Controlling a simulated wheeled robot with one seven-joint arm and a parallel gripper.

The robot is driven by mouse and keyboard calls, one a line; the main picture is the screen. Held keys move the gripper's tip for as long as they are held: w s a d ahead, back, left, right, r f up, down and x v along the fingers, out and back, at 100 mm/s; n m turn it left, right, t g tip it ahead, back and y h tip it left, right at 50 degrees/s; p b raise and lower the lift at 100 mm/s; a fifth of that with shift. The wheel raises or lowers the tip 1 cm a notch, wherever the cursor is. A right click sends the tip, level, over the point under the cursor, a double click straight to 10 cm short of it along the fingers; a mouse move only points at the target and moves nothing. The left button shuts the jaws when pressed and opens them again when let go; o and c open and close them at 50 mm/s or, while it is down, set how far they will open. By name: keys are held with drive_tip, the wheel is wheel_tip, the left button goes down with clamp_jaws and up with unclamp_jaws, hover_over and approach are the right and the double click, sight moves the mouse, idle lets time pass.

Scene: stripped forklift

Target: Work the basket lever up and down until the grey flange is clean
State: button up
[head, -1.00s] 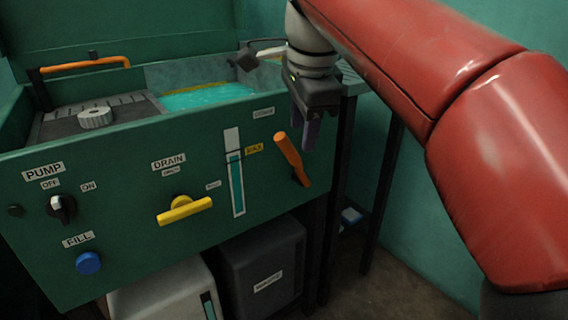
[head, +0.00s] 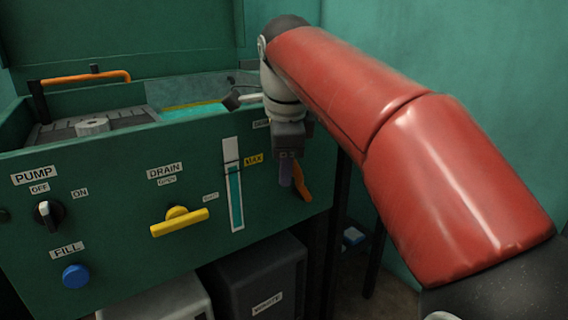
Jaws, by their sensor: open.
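The basket lever, an orange handle (head: 301,186), is on the right of the green tank's front panel and slants down to the right. My gripper (head: 287,180) is open and points down in front of the lever, hiding its upper part. I cannot tell whether the fingers touch it. The grey flange (head: 91,126) lies on the dark slatted basket (head: 60,134) at the top left of the tank, above the liquid. Any dirt on it is too small to tell. Turquoise liquid (head: 195,111) shows behind the front wall.
The green front panel (head: 110,215) carries a black pump knob (head: 49,212), a blue fill button (head: 76,275), a yellow drain handle (head: 179,221) and a level gauge (head: 234,190) filled to near MAX. An orange bar (head: 85,78) stands at the back left. Dark and white boxes sit below.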

drive_tip(key=shift+c, duration=0.2)
clamp_jaws()
